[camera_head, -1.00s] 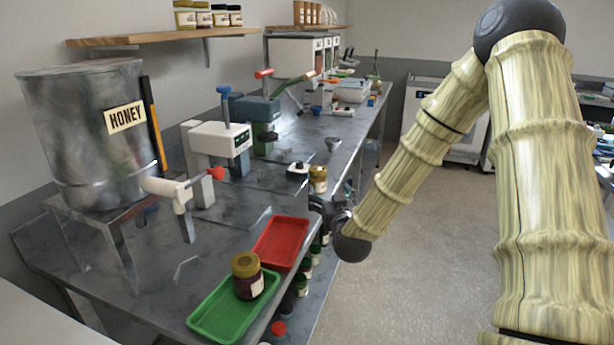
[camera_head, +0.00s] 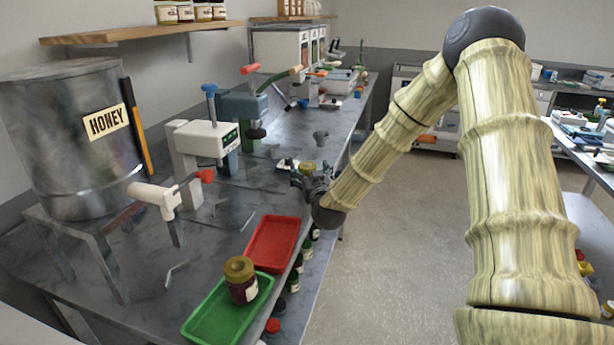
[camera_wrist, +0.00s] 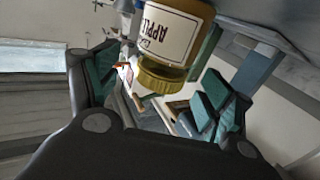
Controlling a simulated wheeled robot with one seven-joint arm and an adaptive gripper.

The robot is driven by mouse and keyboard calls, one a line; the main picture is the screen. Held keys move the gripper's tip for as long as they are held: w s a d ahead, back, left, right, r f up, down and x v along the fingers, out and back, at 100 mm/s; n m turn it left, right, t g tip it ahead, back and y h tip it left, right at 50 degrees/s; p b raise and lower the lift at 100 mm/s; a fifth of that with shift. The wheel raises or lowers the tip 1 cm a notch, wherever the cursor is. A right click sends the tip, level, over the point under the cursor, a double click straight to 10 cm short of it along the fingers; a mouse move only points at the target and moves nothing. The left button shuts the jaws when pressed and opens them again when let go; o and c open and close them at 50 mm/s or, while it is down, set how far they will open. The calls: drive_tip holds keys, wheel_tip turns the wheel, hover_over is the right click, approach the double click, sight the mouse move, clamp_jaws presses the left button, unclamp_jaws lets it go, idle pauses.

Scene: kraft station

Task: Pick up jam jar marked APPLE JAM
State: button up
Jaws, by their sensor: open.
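The jar with the APPLE label (camera_wrist: 168,30) fills the upper middle of the wrist view, appearing upside down with its gold lid (camera_wrist: 160,78) lowest. Only part of the label shows. In the head view only the jar's gold top (camera_head: 308,167) shows clearly, behind my gripper (camera_head: 308,184), which hides the rest. In the wrist view my gripper (camera_wrist: 160,85) is open, with a teal-padded finger on each side of the view and the jar ahead between them. I cannot tell whether either finger touches it.
A dark jar with a gold lid (camera_head: 241,282) stands on the green tray (camera_head: 203,325), with a red tray (camera_head: 272,242) behind it. A white machine (camera_head: 207,140) and the honey tank (camera_head: 65,165) stand left. Floor right of the table is clear.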

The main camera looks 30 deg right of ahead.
drive_tip(key=shift+x, duration=1.35)
drive_tip(key=shift+a+f, duration=0.1)
drive_tip(key=shift+w, duration=0.1)
drive_tip(key=c, duration=1.4)
